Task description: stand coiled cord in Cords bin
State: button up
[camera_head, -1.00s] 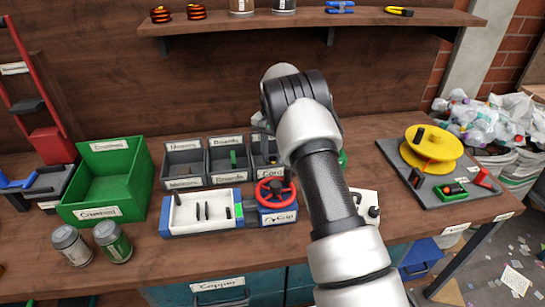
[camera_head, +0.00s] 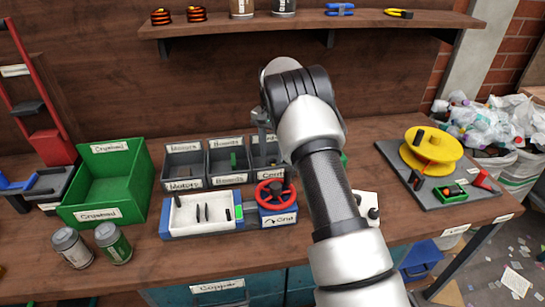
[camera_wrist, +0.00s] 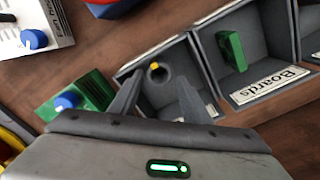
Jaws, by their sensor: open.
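The Cords bin (camera_head: 267,160) is the right one of three grey bins on the bench, partly hidden behind my arm. In the wrist view the bin (camera_wrist: 205,75) shows a dark round thing with a yellow tip (camera_wrist: 156,72) at its back, which looks like the coiled cord; its full shape is hidden. My gripper (camera_head: 262,132) is over the Cords bin. In the wrist view my gripper (camera_wrist: 155,98) is open, its two fingers apart with nothing clasped between them.
The Boards bin (camera_head: 229,168) with a green board and the Motors bin (camera_head: 183,172) stand to the left. A green Crushed bin (camera_head: 108,190), a white tray with a red handwheel (camera_head: 276,192) and a yellow reel (camera_head: 432,148) are around. A shelf (camera_head: 310,20) runs above.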

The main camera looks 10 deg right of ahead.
notch_tip(320, 180, up, 9)
notch_tip(320, 180, up, 12)
jog(key=n+t, duration=0.1)
send_over(272, 161)
jog(key=s+d, duration=0.1)
jog(key=s, duration=0.5)
jog(key=s+r+n+t, duration=0.2)
jog(key=s+r, duration=0.6)
jog(key=s, duration=0.4)
jog(key=s+f+n+t, duration=0.3)
jog(key=s+n, duration=0.2)
jog(key=s, duration=1.8)
notch_tip(272, 161, up, 11)
jog(key=p, duration=1.1)
jog(key=shift+a+f, duration=0.2)
jog(key=shift+a, duration=0.15)
